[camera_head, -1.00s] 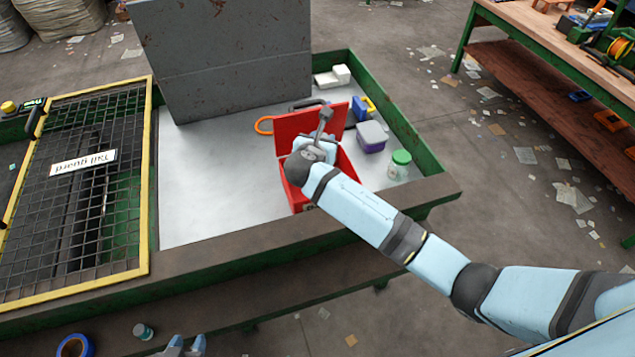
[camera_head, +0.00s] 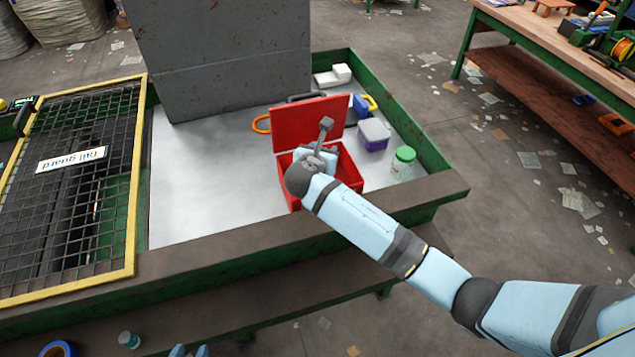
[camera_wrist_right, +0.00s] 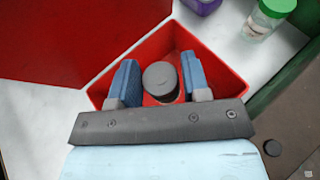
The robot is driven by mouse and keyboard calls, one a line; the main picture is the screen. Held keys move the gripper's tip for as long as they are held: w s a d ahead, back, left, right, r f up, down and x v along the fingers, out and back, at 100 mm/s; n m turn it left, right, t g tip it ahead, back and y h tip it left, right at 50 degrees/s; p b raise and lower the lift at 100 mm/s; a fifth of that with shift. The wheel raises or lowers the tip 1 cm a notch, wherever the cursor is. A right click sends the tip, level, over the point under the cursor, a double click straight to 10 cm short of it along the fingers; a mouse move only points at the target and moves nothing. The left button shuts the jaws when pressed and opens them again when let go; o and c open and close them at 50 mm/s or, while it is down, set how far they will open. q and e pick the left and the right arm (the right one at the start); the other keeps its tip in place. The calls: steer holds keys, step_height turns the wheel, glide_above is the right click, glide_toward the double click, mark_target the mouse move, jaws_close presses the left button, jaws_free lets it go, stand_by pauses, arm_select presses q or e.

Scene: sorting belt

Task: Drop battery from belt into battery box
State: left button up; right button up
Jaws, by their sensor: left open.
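The red battery box (camera_head: 347,166) stands on the belt table with its lid tilted up at the back. My right gripper (camera_wrist_right: 161,78) is over or inside the open box. Its two blue finger pads stand apart, with a dark grey cylinder, likely the battery (camera_wrist_right: 160,75), between them. I cannot tell whether the pads touch it or whether it rests on the box floor. My left gripper (camera_head: 189,351) shows only as light blue tips at the bottom edge, open and away from the box.
A purple-and-white tub (camera_head: 373,134) and a green-lidded jar (camera_head: 403,160) stand right of the box. A big grey housing (camera_head: 220,60) rises at the back. A yellow-framed guard (camera_head: 70,190) is at left. The white surface between is clear.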

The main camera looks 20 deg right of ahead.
steer(key=o, duration=0.3)
steer(key=shift+s+a, duration=0.1)
steer(key=shift+s, duration=0.05)
steer(key=v, duration=1.3)
steer(key=shift+s+a+b, duration=0.15)
steer(key=shift+s+b, duration=0.1)
steer(key=shift+b, duration=0.2)
